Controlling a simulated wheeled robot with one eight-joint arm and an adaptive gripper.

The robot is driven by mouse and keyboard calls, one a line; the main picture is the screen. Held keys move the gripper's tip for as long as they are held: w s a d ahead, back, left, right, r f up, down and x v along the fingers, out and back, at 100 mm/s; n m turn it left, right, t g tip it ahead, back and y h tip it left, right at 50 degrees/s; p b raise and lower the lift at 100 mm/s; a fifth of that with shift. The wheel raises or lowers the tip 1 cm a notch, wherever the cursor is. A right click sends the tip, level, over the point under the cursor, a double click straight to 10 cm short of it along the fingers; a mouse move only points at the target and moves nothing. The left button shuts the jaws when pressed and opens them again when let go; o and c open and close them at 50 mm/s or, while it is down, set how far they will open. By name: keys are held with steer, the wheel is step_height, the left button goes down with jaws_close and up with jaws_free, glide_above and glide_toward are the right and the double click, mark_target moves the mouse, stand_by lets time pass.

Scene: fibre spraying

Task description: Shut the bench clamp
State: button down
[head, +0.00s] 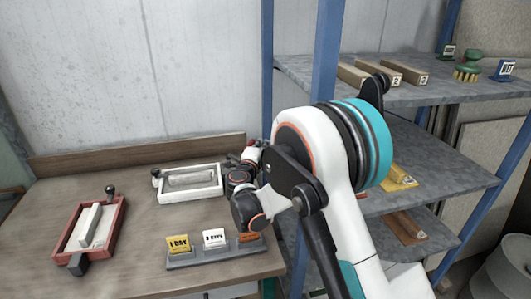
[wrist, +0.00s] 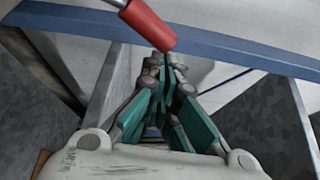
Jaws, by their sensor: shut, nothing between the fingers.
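A red grip on a metal rod (wrist: 148,24) crosses the top of the wrist view; it looks like the bench clamp's handle. In the head view a small red part (head: 250,153) shows at the bench's right end, beside my gripper. The clamp's body is mostly hidden behind my arm, so its jaw position cannot be told. My gripper (wrist: 165,64) is shut and empty, its fingertips close below the red grip's end in the picture. Whether they touch it is unclear.
On the wooden bench (head: 130,215) are a red-framed tray (head: 120,218), a white-framed tray (head: 163,194) and a card stand (head: 195,260). The bench's middle is clear.

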steer(key=s+a+r+n+t+b, duration=0.1)
steer(key=s+a+r+n, duration=0.1)
steer(key=a, duration=0.6)
steer(key=shift+s+a+n+t, duration=0.2)
steer(key=shift+a+n+t, duration=0.1)
steer(key=shift+n, duration=0.2)
stand_by(0.4)
